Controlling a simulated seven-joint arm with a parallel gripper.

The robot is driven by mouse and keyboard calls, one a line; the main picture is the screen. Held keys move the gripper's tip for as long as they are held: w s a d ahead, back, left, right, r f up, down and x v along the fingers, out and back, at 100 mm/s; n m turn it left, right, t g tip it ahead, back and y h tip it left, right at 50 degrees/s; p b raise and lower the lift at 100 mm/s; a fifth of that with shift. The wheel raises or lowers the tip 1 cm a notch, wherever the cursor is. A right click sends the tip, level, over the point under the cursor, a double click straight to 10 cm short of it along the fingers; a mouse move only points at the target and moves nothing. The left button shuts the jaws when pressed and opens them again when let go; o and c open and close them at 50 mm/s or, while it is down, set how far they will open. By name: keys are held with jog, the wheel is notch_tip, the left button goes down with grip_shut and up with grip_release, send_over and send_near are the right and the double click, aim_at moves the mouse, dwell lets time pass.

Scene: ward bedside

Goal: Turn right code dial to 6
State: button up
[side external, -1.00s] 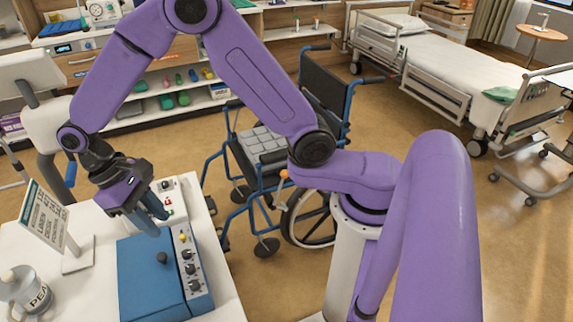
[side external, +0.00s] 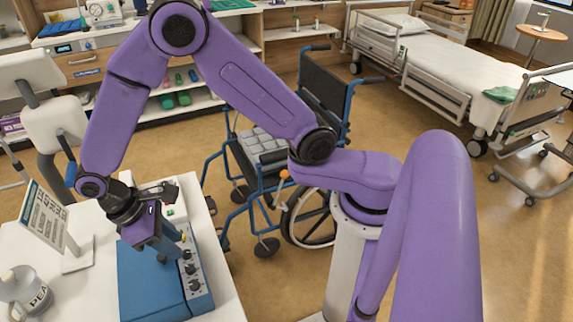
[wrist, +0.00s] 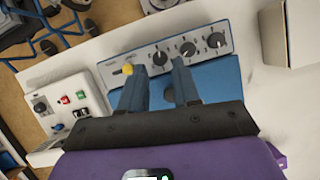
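A blue box (side external: 150,285) on the white table has a grey panel with several black dials in a row and a yellow-tipped lever (wrist: 128,68) at one end. In the wrist view these are the left dial (wrist: 160,57), middle dial (wrist: 188,48) and right dial (wrist: 217,40), the one farthest from the lever. My gripper (wrist: 157,68) is open and empty above the box. Its fingers point at the panel, with the left dial seen between the tips and the middle dial just beyond the right finger. Contact is not visible. The dial numbers are too small to read.
A white switch box (wrist: 60,105) with red and green buttons stands beside the blue box. A black lid knob (side external: 162,258) sits on the blue box. A sign stand (side external: 78,255) and a mug (side external: 28,292) are at the left. A wheelchair (side external: 265,165) stands beyond the table.

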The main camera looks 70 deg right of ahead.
jog(key=v, duration=1.5)
jog(key=n+t+y, duration=0.1)
jog(key=n+t, duration=0.1)
jog(key=n, duration=0.1)
send_over(187, 254)
jog(key=s+d, duration=0.4)
jog(key=d, duration=0.1)
jog(key=s+d+f+n+t+y, duration=0.1)
jog(key=s+d+n+y, duration=0.1)
jog(key=s+d, duration=0.8)
jog(key=shift+s+f+t, duration=0.35)
jog(key=shift+s+t, duration=0.05)
jog(key=shift+s, duration=0.75)
jog(key=shift+w+a, duration=0.1)
jog(key=shift+a, duration=0.05)
jog(key=w+a+r+n+g+y, duration=0.15)
jog(key=w+a+n, duration=0.25)
jog(key=w, duration=0.5)
jog(key=w+a+n+y, duration=0.3)
jog(key=w+n, duration=0.1)
jog(key=w, duration=0.5)
jog(key=shift+t, duration=0.25)
jog(key=x, duration=1.7)
jog(key=shift+d+f, duration=0.15)
jog(key=shift+f, duration=0.2)
